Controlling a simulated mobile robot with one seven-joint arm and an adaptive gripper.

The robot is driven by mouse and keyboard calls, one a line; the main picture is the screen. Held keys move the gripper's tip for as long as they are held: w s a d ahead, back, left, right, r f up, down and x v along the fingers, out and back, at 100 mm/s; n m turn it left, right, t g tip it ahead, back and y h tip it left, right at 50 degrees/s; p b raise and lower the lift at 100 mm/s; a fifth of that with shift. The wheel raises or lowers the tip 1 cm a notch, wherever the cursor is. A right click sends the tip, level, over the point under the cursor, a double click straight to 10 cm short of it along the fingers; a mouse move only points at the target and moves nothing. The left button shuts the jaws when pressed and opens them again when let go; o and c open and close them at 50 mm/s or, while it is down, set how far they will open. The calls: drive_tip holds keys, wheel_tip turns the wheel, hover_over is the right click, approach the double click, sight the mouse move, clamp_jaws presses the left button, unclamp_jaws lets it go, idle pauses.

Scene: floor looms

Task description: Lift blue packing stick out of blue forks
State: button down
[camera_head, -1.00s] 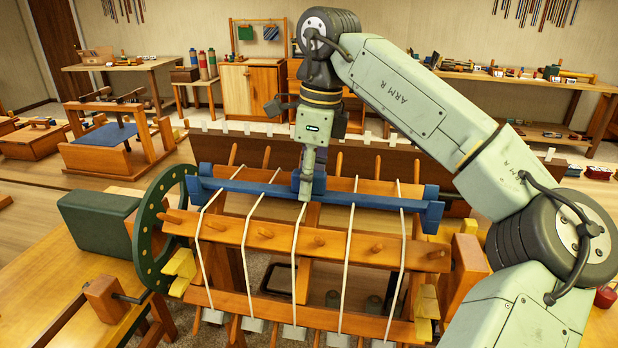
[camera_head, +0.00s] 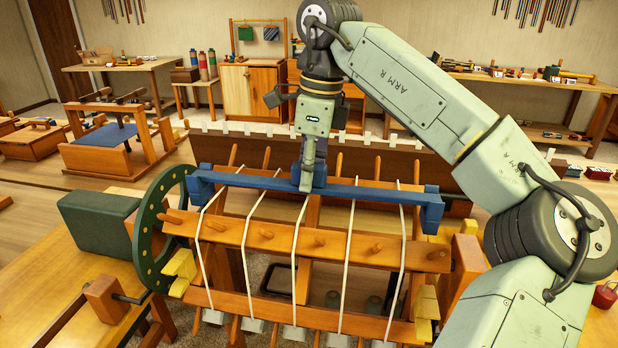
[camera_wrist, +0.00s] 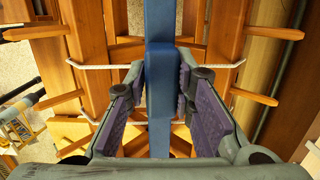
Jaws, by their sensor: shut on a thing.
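The blue packing stick (camera_head: 255,182) is a long bar lying across the loom, with a raised blue grip block (camera_wrist: 161,85) at its middle. My gripper (camera_head: 309,185) points down and is shut on this block, with a purple-padded finger on each side in the wrist view (camera_wrist: 161,108). A blue piece, seemingly a fork, is at the stick's left end (camera_head: 200,195) and another at its right end (camera_head: 432,212). I cannot tell how far the stick stands clear of them.
White cords (camera_head: 297,235) run over the loom's wooden pegged bar (camera_head: 280,238) beneath the stick. A green holed wheel (camera_head: 150,240) stands at the loom's left end. A long brown board (camera_head: 400,165) stands behind. The air above the stick looks free.

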drive_tip(key=shift+w+r, duration=0.1)
drive_tip(key=shift+r, duration=2.25)
